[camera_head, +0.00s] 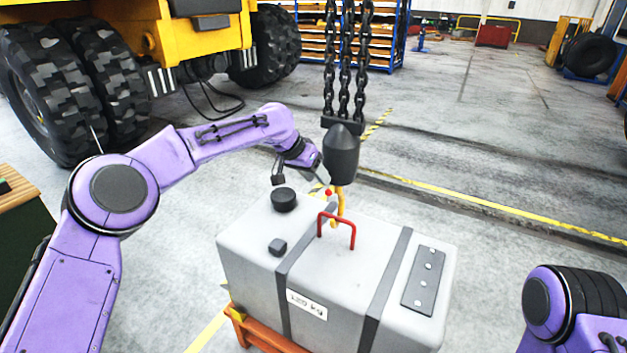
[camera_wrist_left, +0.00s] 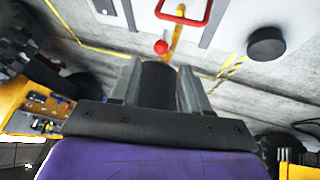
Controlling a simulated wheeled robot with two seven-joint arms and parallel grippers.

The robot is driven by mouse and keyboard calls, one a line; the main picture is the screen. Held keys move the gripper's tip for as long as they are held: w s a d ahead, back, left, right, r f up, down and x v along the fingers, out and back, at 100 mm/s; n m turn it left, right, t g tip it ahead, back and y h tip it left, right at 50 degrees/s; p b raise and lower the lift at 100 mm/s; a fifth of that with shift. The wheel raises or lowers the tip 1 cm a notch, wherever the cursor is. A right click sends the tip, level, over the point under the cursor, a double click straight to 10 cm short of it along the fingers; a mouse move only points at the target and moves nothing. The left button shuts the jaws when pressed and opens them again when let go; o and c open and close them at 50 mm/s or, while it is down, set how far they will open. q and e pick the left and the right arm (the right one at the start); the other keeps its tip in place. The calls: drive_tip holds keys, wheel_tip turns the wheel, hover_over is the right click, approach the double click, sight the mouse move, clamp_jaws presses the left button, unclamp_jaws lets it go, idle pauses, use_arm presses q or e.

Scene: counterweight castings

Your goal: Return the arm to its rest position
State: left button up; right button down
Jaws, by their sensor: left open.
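My left arm (camera_head: 190,150) reaches in from the left, and its gripper (camera_head: 322,179) is beside the yellow hook (camera_head: 339,203), under the black hook block (camera_head: 341,155).
A grey counterweight casting (camera_head: 335,262) with a red lifting handle (camera_head: 351,232) sits on an orange stand (camera_head: 262,338). The hook is at the handle; I cannot tell whether it passes under. Chains (camera_head: 345,70) hang above. A yellow truck (camera_head: 150,35) stands behind. Open floor lies right.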

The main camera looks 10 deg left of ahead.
use_arm(q)
drive_tip(key=shift+v, duration=0.75)
